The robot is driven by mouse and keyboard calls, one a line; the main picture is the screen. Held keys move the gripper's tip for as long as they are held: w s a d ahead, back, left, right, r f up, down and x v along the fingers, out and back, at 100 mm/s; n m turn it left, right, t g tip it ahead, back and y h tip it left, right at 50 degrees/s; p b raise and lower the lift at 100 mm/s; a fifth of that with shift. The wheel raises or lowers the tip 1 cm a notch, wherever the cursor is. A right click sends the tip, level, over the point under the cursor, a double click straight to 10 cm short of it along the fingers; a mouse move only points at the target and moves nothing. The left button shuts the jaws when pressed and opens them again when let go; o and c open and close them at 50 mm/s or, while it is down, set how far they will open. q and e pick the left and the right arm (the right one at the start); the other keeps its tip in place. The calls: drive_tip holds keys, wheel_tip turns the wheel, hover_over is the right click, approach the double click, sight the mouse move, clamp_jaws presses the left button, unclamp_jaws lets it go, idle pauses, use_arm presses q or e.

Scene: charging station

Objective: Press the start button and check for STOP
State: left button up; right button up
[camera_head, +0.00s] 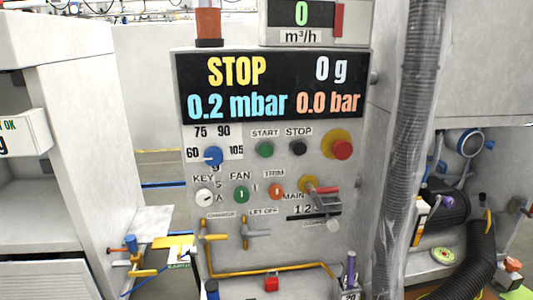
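The green start button (265,150) sits on the upright grey control panel (225,215), under the label START. The black stop button (298,148) is just right of it, under the label STOP. The display (273,86) above them reads STOP in yellow, 0 g, 0.2 mbar and 0.0 bar. Neither of my grippers shows in the head view. Nothing covers the start button.
A red emergency knob (342,149) on a yellow base is right of the stop button. A blue dial (213,156) is on the left. Levers and yellow piping (270,269) stick out lower down. A grey corrugated hose (411,130) hangs at the right.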

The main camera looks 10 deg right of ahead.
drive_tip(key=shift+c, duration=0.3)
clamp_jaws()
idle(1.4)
